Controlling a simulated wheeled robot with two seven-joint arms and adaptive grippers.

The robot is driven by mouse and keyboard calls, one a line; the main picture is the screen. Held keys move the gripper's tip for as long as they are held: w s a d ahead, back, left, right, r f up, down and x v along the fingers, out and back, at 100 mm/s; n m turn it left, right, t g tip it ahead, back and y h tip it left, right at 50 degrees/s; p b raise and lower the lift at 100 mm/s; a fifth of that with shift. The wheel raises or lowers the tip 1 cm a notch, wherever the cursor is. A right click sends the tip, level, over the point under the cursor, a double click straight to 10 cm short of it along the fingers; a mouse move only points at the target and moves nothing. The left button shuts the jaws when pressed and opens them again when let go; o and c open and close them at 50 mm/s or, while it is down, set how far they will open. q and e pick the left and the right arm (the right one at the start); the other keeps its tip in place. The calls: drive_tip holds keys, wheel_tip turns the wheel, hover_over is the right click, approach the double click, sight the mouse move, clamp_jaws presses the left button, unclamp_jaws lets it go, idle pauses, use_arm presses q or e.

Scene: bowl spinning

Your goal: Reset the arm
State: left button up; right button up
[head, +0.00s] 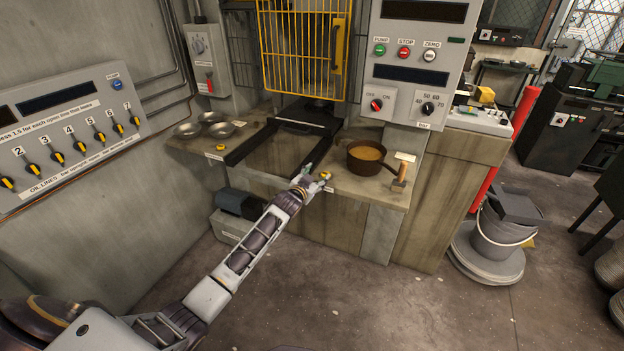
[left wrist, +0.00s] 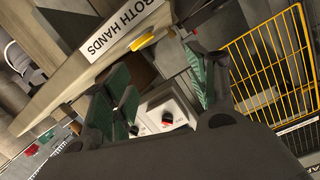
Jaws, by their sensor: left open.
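My left arm (head: 240,255) reaches from the lower left of the head view toward the front edge of the machine's worktop. My left gripper (head: 303,180) is at that edge, close to a yellow button (head: 325,175). In the left wrist view the green-padded fingers of the gripper (left wrist: 163,88) are spread apart with nothing between them. A label reading "BOTH HANDS" (left wrist: 122,32) and a yellow part (left wrist: 142,41) show beyond the fingers. My right gripper is in neither view.
A brown pot (head: 368,157) stands on the worktop right of the gripper, beside a wooden-handled tool (head: 400,178). Several metal bowls (head: 222,130) sit at left. A yellow cage guard (head: 303,50) is behind. A bucket (head: 498,240) stands on the floor at right; the front floor is clear.

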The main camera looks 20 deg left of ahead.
use_arm(q)
drive_tip(key=shift+f, duration=0.1)
idle(0.6)
drive_tip(key=shift+s+f, duration=0.2)
drive_tip(key=shift+f, duration=0.6)
drive_tip(key=s+f+g, duration=0.3)
drive_tip(key=s+f, duration=0.5)
drive_tip(key=f, duration=0.6)
drive_tip(key=s+f+n+g, duration=0.1)
drive_tip(key=s+f+g, duration=0.1)
drive_tip(key=s+f, duration=0.85)
drive_tip(key=s+f+g, duration=0.3)
drive_tip(key=s+f, duration=0.2)
drive_tip(key=f, duration=1.1)
drive_tip(key=s+d+f+g, duration=0.1)
drive_tip(key=s+f, duration=0.6)
drive_tip(key=s, duration=0.8)
drive_tip(key=s+f+g, duration=0.3)
drive_tip(key=s+f, duration=0.3)
drive_tip(key=s, duration=0.9)
drive_tip(key=s+d+f+g, duration=0.1)
drive_tip(key=s+f, duration=0.6)
drive_tip(key=s, duration=0.8)
drive_tip(key=shift+s+d+f+g, duration=0.15)
drive_tip(key=shift+d+f+g, duration=0.15)
drive_tip(key=shift+g, duration=0.6)
use_arm(e)
drive_tip(key=shift+w+d, duration=0.2)
drive_tip(key=shift+d, duration=0.35)
